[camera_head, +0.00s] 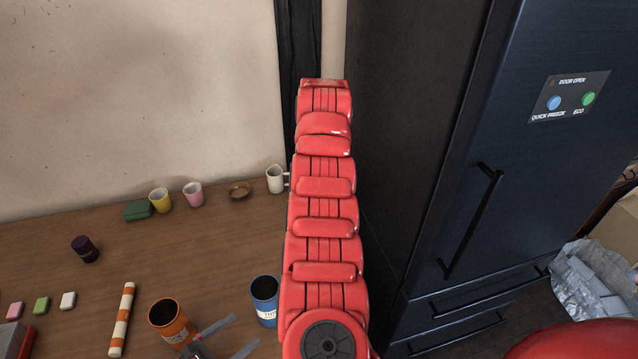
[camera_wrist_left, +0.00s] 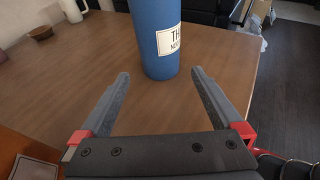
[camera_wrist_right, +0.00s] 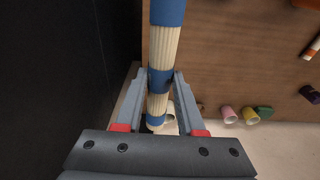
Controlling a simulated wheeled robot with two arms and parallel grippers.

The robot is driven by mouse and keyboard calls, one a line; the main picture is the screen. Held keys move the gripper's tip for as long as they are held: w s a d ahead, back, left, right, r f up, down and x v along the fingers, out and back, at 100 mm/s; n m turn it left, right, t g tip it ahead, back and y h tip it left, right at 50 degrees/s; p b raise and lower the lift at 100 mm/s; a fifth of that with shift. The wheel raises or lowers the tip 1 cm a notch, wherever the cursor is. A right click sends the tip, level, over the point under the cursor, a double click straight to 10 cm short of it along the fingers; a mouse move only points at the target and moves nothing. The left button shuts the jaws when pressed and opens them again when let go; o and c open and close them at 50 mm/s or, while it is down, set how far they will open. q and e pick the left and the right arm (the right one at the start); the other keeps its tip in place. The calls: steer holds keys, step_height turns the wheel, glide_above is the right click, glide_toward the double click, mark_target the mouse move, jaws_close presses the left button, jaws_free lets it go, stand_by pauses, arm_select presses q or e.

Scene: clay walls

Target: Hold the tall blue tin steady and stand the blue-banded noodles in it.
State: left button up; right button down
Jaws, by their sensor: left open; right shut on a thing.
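The tall blue tin (camera_head: 265,290) stands upright on the table in the head view, partly covered by my red arm. It also fills the top middle of the left wrist view (camera_wrist_left: 157,38), with its label on the right. My left gripper (camera_wrist_left: 160,78) is open, its fingertips on either side of the tin's line and clear gaps showing. It also shows at the bottom of the head view (camera_head: 231,337). My right gripper (camera_wrist_right: 160,82) is shut on the blue-banded noodles (camera_wrist_right: 163,50), a long pale ribbed bundle. Both are hidden in the head view.
An orange tin (camera_head: 176,333) stands close beside the left gripper. An orange-striped stick (camera_head: 121,322) lies left of it. Cups, including a white mug (camera_head: 275,180), line the back. A dark fridge (camera_head: 430,130) stands right of the table.

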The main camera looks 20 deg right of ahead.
mark_target(260, 317)
arm_select(q)
steer(key=shift+w+d+f+b, duration=0.25)
steer(key=shift+d+f+b, duration=0.2)
arm_select(e)
steer(key=shift+f, duration=0.6)
arm_select(q)
steer(key=b+x, duration=0.3)
steer(key=x, duration=0.2)
steer(key=shift+d, duration=0.1)
arm_select(e)
step_height(260, 317, down, 4)
steer(key=shift+r, duration=0.25)
arm_select(q)
steer(key=shift+p+x, duration=0.6)
steer(key=shift+x, duration=0.35)
arm_select(e)
steer(key=shift+r, duration=0.8)
arm_select(q)
steer(key=shift+w+d+r, duration=0.1)
steer(key=shift+w+d, duration=0.35)
arm_select(e)
steer(key=shift+r, duration=0.2)
arm_select(q)
steer(key=shift+w+d+f, duration=0.15)
steer(key=shift+f, duration=0.05)
steer(key=c, duration=0.7)
